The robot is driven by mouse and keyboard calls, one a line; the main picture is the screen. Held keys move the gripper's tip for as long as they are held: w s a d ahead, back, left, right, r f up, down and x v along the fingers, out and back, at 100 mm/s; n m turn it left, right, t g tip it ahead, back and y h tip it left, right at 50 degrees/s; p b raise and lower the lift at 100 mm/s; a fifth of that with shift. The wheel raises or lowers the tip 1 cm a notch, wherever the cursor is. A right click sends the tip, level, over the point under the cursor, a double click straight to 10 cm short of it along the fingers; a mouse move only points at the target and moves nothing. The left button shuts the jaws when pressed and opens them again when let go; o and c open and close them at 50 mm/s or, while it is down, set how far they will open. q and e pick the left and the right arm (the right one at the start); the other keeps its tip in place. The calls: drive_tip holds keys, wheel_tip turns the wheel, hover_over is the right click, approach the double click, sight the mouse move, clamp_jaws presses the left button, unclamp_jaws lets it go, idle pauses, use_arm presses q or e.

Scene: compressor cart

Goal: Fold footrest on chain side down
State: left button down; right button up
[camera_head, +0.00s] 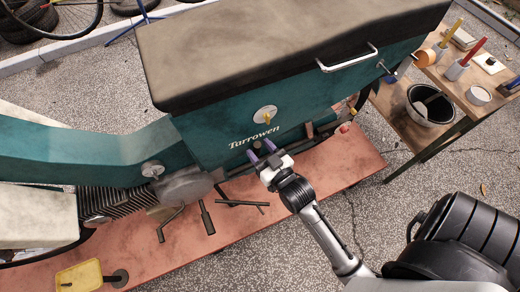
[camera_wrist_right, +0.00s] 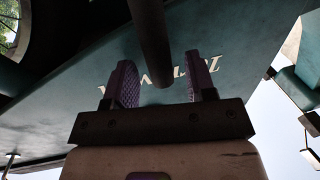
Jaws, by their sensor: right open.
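The teal scooter body (camera_head: 210,135) with "Tarrowen" lettering stands on a red platform. My right gripper (camera_head: 262,153), with purple finger pads, is low beside the body panel under the lettering. In the right wrist view, the gripper (camera_wrist_right: 160,85) is open. A dark round bar (camera_wrist_right: 150,40), which looks like the footrest, comes down from the top between the spread fingers, with no clear contact. In the head view the gripper largely hides this bar, so its fold angle is hard to tell. My left gripper is not in view.
The red platform (camera_head: 300,190) carries a yellow tray (camera_head: 78,278) at the front left. Dark pedal-like bars (camera_head: 207,218) stick out left of my gripper. A wooden bench (camera_head: 440,85) with a black bucket (camera_head: 430,104) stands at right. Speckled floor is open in front.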

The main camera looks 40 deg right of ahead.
drive_tip(key=shift+c, duration=0.2)
clamp_jaws()
idle(0.3)
